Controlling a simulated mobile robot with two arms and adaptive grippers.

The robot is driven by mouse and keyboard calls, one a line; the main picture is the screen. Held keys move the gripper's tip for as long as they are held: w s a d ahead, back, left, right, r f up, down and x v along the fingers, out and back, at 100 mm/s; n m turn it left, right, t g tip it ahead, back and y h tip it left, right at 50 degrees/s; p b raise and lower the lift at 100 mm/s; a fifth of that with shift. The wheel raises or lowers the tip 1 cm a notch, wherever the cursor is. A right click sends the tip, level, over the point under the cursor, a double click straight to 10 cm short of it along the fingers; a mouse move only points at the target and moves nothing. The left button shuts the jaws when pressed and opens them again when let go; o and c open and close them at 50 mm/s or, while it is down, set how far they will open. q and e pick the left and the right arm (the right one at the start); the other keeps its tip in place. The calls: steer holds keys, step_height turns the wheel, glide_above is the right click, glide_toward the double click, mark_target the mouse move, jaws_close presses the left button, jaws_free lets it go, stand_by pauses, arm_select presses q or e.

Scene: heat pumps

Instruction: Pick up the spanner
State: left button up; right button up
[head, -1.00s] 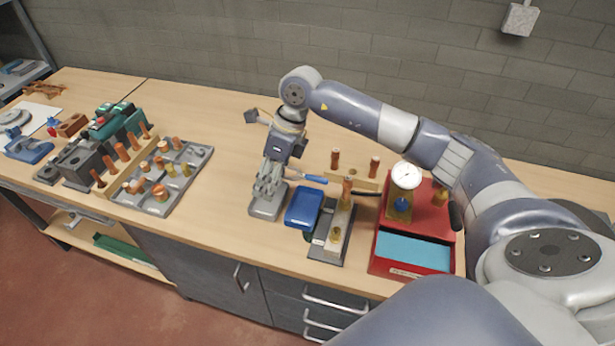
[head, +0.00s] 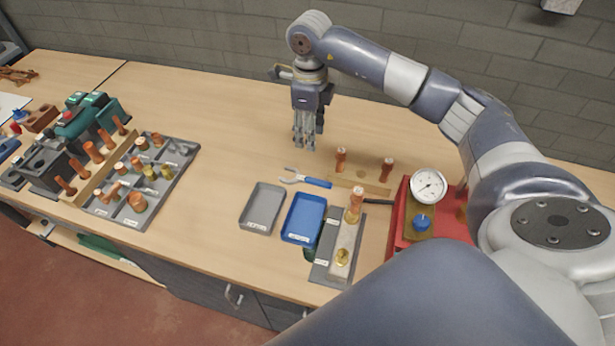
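The spanner (head: 307,178) has a blue handle and a silver open-jawed head. It lies on the wooden bench behind the blue tray, with its jaws to the left. My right gripper (head: 304,146) points down above the bench, a little behind the spanner and apart from it. Its fingers hang close together, and I cannot tell whether they are open or shut. I see nothing held in it. My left gripper is not in view.
A grey tray (head: 263,207) and a blue tray (head: 303,218) stand in front of the spanner. A wooden rack (head: 357,184) with copper fittings is to its right, near a red case (head: 397,222) with a gauge (head: 428,186). Bench space left of the gripper is clear.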

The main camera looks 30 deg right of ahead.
step_height(320, 180, down, 4)
steer(key=b, duration=0.3)
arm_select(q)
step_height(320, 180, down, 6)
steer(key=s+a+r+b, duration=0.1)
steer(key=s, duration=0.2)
arm_select(e)
steer(key=p, duration=0.1)
glide_above(308, 177)
step_height(308, 177, down, 6)
steer(key=shift+d+f, duration=0.1)
steer(key=shift+f+p, duration=0.45)
steer(key=shift+f, duration=0.1)
step_height(308, 177, down, 4)
steer(key=shift+r+p, duration=0.25)
steer(key=shift+p, duration=0.7)
steer(key=shift+f, duration=0.55)
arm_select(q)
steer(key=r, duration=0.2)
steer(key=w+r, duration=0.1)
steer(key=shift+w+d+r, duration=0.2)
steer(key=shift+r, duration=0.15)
arm_select(e)
steer(key=c, duration=0.9)
